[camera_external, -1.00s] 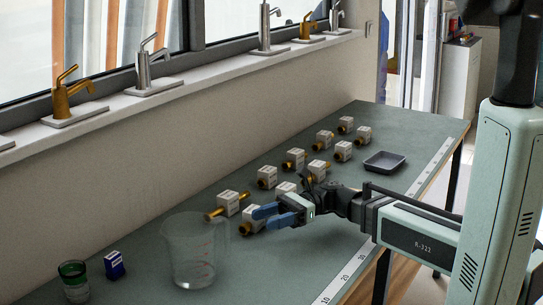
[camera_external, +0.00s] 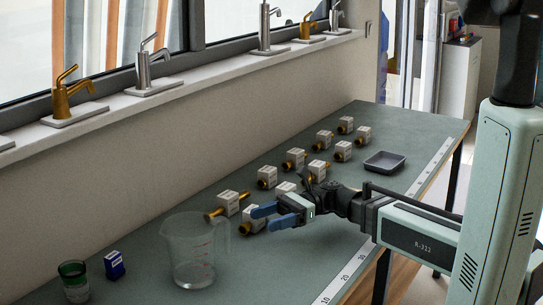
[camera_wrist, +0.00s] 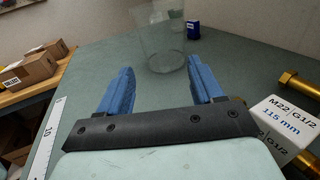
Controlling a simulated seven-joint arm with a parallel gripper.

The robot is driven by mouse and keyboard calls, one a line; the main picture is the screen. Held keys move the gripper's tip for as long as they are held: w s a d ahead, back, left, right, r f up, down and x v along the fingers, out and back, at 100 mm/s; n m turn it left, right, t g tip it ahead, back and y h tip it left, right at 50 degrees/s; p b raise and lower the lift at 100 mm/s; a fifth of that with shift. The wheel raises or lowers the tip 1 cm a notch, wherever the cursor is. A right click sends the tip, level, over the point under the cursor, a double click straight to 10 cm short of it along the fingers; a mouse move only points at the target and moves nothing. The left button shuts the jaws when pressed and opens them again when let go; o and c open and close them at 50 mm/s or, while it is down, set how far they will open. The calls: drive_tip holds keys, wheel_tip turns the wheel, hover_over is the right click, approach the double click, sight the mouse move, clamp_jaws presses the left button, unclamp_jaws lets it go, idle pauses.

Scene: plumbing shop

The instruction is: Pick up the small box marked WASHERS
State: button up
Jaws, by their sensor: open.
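A small dark blue box (camera_external: 114,265) with a pale label stands on the bench at the near left. It also shows at the top of the wrist view (camera_wrist: 193,30). I cannot read the word WASHERS on it or on any other box. My gripper (camera_external: 264,217) is open and empty above the bench, beside the near white boxes and well to the right of the blue box. In the wrist view its two blue fingers (camera_wrist: 158,84) are spread, with bare bench between them.
A clear measuring jug (camera_external: 193,255) stands between my gripper and the blue box. A green-topped glass (camera_external: 74,283) is left of the box. Several white boxes with brass fittings (camera_external: 228,203) line the bench. A grey tray (camera_external: 384,161) lies at the far end.

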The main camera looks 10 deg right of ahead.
drive_tip(key=o, duration=0.6)
drive_tip(key=shift+c, duration=0.2)
drive_tip(key=shift+w+d, duration=0.1)
drive_tip(key=w+d+r+n+t+h, duration=0.1)
drive_tip(key=w+d+r+t, duration=0.1)
drive_tip(key=w+d+r, duration=0.3)
drive_tip(key=w+d+r+t+h, duration=0.2)
drive_tip(key=w+d+r+t, duration=0.1)
drive_tip(key=w+r, duration=0.4)
drive_tip(key=w+d+f+n+t+h, duration=0.15)
drive_tip(key=w+d+h, duration=0.25)
drive_tip(key=d+h, duration=0.45)
drive_tip(key=w+d+f+n+t+h, duration=0.1)
drive_tip(key=w+d+f+n+h, duration=0.3)
drive_tip(key=d, duration=0.7)
drive_tip(key=shift+m+g+h, duration=0.25)
drive_tip(key=shift+m+h, duration=0.1)
drive_tip(key=shift+h, duration=0.2)
wheel_tip(320, 180, down, 7)
drive_tip(key=shift+s+f, duration=0.15)
drive_tip(key=shift+f, duration=0.05)
drive_tip(key=shift+s+d+f, duration=0.1)
drive_tip(key=shift+f, duration=1.2)
drive_tip(key=shift+s+d+f, duration=0.1)
drive_tip(key=shift+f, duration=1.2)
